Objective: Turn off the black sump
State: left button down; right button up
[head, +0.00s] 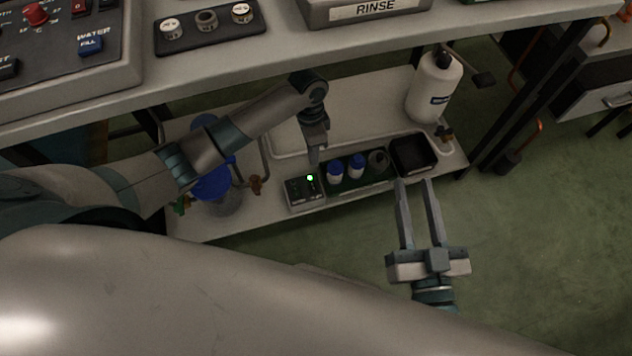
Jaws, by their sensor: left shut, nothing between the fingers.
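A small grey box with a dark face (305,189) sits at the front of the lower shelf. A green light glows near the right of its face, and its small markings are too small to read. A black open-topped bin (413,154) stands further right on the same shelf; no label naming a sump is legible. My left gripper (314,161) is shut and empty, pointing down at the back edge of the grey box; I cannot tell whether it touches. My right gripper (415,184) is open and empty, in front of the black bin.
A green rack (349,184) with blue-capped bottles lies between the grey box and the bin. A white jug (434,88) stands at the back right, and a blue-topped vessel (213,185) with pipes at left. The upper bench (330,50) overhangs the shelf.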

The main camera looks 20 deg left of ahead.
aim_at(316, 190)
pick_arm(q)
jog(key=shift+f, duration=0.15)
pick_arm(e)
jog(key=shift+r, duration=0.1)
